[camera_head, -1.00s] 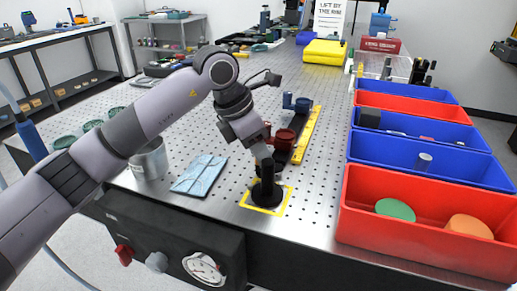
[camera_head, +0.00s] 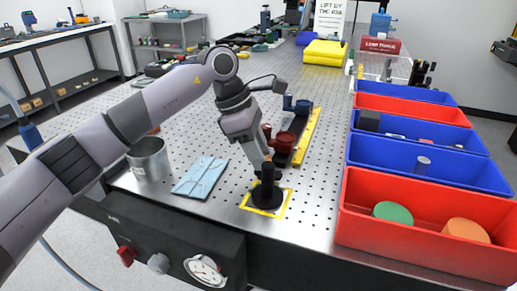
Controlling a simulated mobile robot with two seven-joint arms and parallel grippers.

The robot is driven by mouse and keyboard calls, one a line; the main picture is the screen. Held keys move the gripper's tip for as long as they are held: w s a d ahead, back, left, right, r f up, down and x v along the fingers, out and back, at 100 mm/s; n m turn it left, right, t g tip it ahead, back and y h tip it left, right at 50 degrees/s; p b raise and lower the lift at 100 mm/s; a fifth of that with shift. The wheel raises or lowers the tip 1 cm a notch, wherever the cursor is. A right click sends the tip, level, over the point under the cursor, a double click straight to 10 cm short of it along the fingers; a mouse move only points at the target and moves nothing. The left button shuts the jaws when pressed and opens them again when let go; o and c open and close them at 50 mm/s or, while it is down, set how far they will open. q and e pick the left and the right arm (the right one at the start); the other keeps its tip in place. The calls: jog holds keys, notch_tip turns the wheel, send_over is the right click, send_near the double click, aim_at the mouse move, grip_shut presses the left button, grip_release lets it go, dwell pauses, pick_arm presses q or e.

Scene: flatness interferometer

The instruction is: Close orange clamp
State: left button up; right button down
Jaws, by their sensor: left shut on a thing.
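My left gripper (camera_head: 267,163) reaches down from the left to the top of a black post (camera_head: 267,172) on a round black base. It is shut on the post's upper end, as far as the small view shows. The base stands upright inside a yellow square outline (camera_head: 246,206) near the front edge of the perforated table (camera_head: 315,190). I cannot make out a clearly orange clamp; the gripper and wrist cover part of the post's top and the area behind. My right gripper is not in view.
Red and blue bins line the right; the nearest red bin (camera_head: 420,243) holds green and orange discs. A metal pail (camera_head: 147,160) and a folded blue cloth (camera_head: 203,177) lie left. Dark red cylinders (camera_head: 285,142) and a yellow bar (camera_head: 307,136) stand behind the post.

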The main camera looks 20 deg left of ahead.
pick_arm(q)
jog(key=m, duration=0.1)
jog(key=m+g, duration=0.1)
jog(key=m, duration=0.1)
jog(key=m+g+p, duration=0.1)
jog(key=shift+w+r+m, duration=0.15)
jog(key=shift+w+m, duration=0.1)
jog(key=shift+m, duration=0.05)
jog(key=m+g, duration=0.1)
jog(key=m, duration=0.2)
jog(key=m+g+y+p, duration=0.1)
jog(key=m, duration=0.1)
jog(key=shift+w+d+m, duration=0.15)
jog(key=shift+w+m, duration=0.05)
jog(key=shift+m, duration=0.2)
jog(key=o, duration=1)
jog(key=shift+o, duration=0.2)
jog(key=v, duration=0.7)
jog(key=shift+p, duration=0.35)
